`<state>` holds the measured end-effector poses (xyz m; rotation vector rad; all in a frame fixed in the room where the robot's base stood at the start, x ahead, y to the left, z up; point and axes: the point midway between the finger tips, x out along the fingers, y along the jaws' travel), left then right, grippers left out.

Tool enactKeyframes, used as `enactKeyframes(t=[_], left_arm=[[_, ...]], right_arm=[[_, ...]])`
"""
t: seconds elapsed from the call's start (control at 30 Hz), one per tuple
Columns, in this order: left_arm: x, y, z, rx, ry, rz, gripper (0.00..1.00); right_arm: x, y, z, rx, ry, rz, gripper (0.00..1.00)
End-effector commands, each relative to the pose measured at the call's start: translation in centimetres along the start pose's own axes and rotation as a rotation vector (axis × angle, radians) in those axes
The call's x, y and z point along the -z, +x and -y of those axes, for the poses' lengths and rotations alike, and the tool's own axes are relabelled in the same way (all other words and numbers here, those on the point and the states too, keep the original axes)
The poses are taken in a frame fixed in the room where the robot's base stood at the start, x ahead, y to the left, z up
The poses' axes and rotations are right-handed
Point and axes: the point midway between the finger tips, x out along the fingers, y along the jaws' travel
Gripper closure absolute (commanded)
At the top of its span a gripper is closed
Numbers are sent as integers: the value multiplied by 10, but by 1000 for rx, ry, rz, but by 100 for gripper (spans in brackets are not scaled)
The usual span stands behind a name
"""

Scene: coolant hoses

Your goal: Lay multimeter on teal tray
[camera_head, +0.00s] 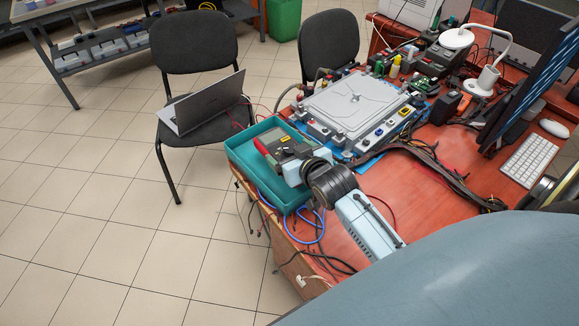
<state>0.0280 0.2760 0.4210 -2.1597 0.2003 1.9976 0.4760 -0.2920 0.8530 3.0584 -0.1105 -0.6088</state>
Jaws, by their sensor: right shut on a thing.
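The teal tray (256,182) sits at the left edge of the red-brown desk, beside the grey laptop chair. The gripper's dark fingers and pale blue body cover part of the multimeter and the tray's inside. I cannot tell whether the multimeter touches the tray floor. My left gripper is not in view.
A grey fixture plate (352,102) with fittings stands right behind the tray. Blue cable (318,225) and black leads lie along the desk's left edge. A laptop (205,103) rests on a black chair. A white lamp (488,80) and keyboard (533,160) are at right.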

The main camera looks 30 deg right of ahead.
Motion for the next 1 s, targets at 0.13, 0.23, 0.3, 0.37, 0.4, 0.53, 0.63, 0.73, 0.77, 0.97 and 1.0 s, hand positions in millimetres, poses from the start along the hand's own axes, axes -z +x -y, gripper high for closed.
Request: enactKeyframes(t=[0.13, 0.23, 0.3, 0.37, 0.4, 0.53, 0.63, 0.73, 0.77, 0.97, 1.0], left_arm=[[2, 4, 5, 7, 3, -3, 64], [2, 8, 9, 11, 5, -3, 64], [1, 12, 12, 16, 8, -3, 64], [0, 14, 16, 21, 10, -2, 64], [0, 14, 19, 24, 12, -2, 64], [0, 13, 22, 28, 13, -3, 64], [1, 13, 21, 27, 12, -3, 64], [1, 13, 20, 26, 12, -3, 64], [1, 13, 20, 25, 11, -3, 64], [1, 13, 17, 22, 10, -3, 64], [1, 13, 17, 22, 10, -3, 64]], right_arm=[[-8, 4, 1, 0, -1, -5, 52], [-21, 9, 1, 0, -1, -4, 52], [-30, 13, 2, 0, -2, -5, 52], [-36, 16, 2, 0, -2, -4, 52], [-37, 16, 2, 0, -2, -6, 52], [-36, 16, 2, 1, -2, -7, 52], [-36, 16, 2, 0, -2, -7, 52], [-40, 16, 2, 0, -2, -2, 13], [-40, 16, 2, 0, -2, -2, 9], [-39, 16, 2, 0, -2, -2, 0], [-39, 16, 2, 0, -2, -2, 0]])
